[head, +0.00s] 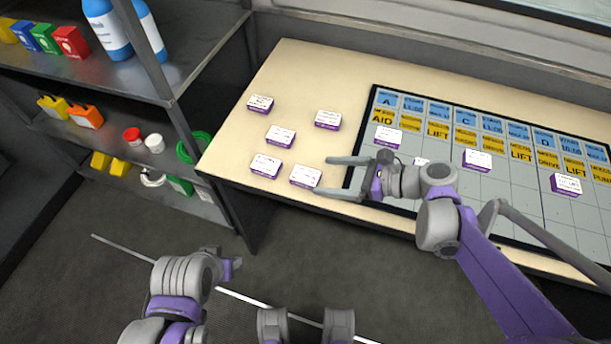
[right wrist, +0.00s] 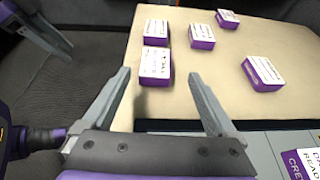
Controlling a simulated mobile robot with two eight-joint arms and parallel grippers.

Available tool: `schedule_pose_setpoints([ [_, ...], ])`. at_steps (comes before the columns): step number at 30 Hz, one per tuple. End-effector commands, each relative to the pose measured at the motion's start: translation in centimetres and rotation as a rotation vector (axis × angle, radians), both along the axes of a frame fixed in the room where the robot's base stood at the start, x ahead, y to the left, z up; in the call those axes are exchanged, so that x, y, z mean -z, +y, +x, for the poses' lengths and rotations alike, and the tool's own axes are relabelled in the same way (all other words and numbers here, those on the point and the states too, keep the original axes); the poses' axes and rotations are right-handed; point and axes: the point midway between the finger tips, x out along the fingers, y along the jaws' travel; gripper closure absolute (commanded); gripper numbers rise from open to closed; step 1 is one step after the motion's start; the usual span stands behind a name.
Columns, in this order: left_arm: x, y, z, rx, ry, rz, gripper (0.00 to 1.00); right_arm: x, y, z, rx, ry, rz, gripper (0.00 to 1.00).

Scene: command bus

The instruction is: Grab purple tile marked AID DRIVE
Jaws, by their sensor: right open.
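Several white-topped tiles with purple sides lie loose on the beige table (head: 290,75). The nearest tile (head: 306,177) lies at the table's front edge; it also shows in the right wrist view (right wrist: 155,66). Others are the front left tile (head: 266,166), middle tile (head: 280,135), back left tile (head: 260,104) and back right tile (head: 328,119). Their print is too small to read, so I cannot tell which says AID DRIVE. My right gripper (head: 324,175) is open and empty, its fingertips just right of the nearest tile. My left wrist (head: 232,268) is low, off the table; its fingers are not discernible.
A dark-framed board (head: 490,190) with blue and yellow labels lies at the right, under my right arm. Tiles stand on it, such as one near its left (head: 388,136) and one at right (head: 566,184). A metal shelf (head: 110,75) with bottles and boxes stands left.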

Motion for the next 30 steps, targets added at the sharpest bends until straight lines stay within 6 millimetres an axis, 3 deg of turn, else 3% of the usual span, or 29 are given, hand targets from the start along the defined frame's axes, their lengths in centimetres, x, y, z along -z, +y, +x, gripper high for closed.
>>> schedule_pose_setpoints([
  [9,1.1,0.0,0.1,0.000,0.004,0.000,0.50,1.9,3.9,0.7,-0.004,0.001,0.000,0.07],
  [17,1.1,0.0,0.1,0.000,0.004,0.000,0.50,2.0,4.1,0.9,0.000,0.000,0.000,0.07],
  [20,1.1,0.0,0.1,0.000,0.004,0.000,0.50,2.0,4.1,0.9,0.000,0.000,0.000,0.22],
  [30,1.1,0.0,0.1,0.000,0.004,0.000,0.50,2.0,4.1,0.9,-0.001,0.000,0.000,0.83],
])
